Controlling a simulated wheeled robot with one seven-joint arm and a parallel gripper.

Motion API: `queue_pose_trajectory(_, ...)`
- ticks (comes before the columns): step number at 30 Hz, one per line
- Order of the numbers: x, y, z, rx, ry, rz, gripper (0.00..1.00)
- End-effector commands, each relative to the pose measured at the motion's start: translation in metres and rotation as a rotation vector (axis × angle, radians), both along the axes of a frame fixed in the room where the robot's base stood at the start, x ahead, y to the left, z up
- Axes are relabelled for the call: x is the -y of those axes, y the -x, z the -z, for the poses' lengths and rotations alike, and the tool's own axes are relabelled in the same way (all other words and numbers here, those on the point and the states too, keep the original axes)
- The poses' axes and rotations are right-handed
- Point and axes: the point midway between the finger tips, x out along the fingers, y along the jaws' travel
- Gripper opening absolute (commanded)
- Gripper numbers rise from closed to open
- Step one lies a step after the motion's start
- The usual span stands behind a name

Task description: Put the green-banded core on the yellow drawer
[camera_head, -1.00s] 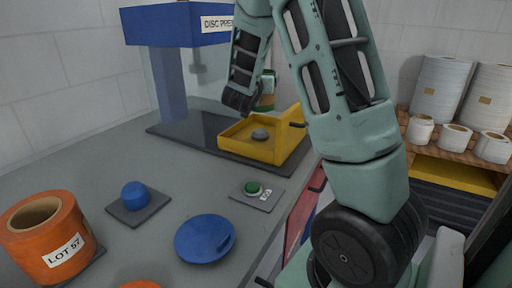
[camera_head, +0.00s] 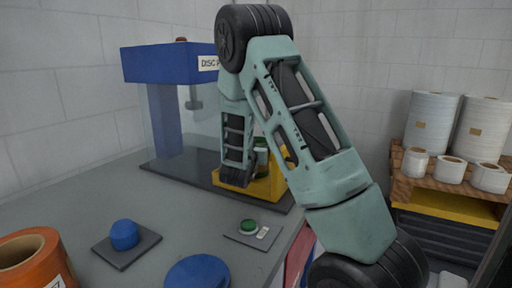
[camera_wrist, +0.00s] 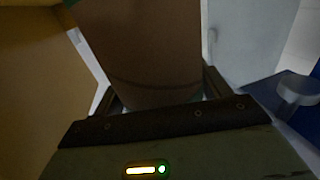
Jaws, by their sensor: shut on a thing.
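The yellow drawer (camera_head: 268,189) sticks out at the front of the blue disc press; my arm hides much of its inside. The green-banded core (camera_head: 261,157) shows in part behind my gripper, over the drawer area. I cannot tell whether it touches the drawer floor. In the wrist view the brown core (camera_wrist: 145,55) fills the space between the fingers of my gripper (camera_wrist: 160,92), with a bit of green at the upper left. My gripper is shut on it. A yellow surface fills the left of that view.
The blue press (camera_head: 165,64) stands behind the drawer. A green button (camera_head: 248,226), a blue knob (camera_head: 124,234), a blue disc (camera_head: 197,272) and an orange roll (camera_head: 30,262) stand on the counter. White rolls (camera_head: 450,170) sit on a wooden shelf at right.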

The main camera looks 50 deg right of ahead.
Motion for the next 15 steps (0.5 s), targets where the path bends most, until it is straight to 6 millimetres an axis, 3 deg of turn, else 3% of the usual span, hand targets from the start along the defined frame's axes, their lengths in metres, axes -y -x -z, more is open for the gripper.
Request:
queue_pose_trajectory(7, 0.0001, 0.0, 0.0032, 0.0, 0.001, 0.0, 0.5)
queue_pose_trajectory(8, 0.0001, 0.0, 0.0032, 0.0, 0.0, 0.0, 0.79)
queue_pose_trajectory(10, 0.0001, 0.0, 0.0021, 0.0, 0.0, 0.0, 0.98)
queue_pose_trajectory(15, 0.0001, 0.0, 0.002, 0.0, 0.0, 0.001, 0.98)
